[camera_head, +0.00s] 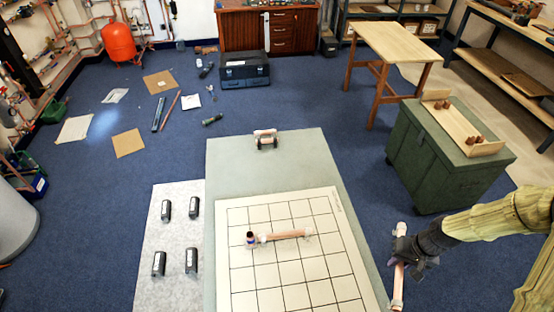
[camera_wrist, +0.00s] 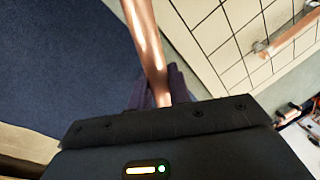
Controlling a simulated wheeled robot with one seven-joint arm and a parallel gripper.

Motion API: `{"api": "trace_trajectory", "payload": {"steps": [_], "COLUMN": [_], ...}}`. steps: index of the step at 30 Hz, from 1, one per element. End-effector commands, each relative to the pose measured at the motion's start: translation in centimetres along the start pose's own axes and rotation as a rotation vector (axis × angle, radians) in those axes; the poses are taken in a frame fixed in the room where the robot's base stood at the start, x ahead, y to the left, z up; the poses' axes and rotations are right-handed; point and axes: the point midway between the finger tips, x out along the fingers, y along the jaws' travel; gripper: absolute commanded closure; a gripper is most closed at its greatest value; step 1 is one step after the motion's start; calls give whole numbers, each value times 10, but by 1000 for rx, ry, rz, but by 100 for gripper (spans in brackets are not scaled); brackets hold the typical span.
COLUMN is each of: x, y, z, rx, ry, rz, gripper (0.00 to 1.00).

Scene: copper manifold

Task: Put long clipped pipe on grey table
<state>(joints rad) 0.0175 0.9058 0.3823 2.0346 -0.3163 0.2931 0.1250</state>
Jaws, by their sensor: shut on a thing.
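My gripper (camera_head: 409,264) is shut on a long copper pipe (camera_head: 398,278), just right of the grey table's right edge in the head view. White pieces show at the pipe's two ends. In the wrist view the pipe (camera_wrist: 147,40) runs up from between the dark fingers (camera_wrist: 158,88), with blue floor on its left and the gridded board on its right. The grey table (camera_head: 230,160) has bare surface at its far part. I cannot tell the pipe's height above the floor.
A white gridded board (camera_head: 290,272) covers the table's near part. On it lies another copper pipe (camera_head: 285,235) with a dark-topped fitting (camera_head: 250,239). A short clipped pipe (camera_head: 266,139) sits at the table's far end. A green crate (camera_head: 430,160) stands to the right.

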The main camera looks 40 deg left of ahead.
Motion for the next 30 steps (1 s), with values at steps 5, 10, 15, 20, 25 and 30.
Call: {"api": "trace_trajectory", "payload": {"steps": [5,10,15,20,25,30], "x": [-33,-43,-43,-42,-42,-42], "y": [87,140,152,152,152,151], "z": [11,27,32,32,31,31], "rx": [237,375,408,406,404,403], "ry": [49,79,87,87,87,86], "rz": [4,11,14,14,14,14], "gripper": [100,100,100,100,100,100]}}
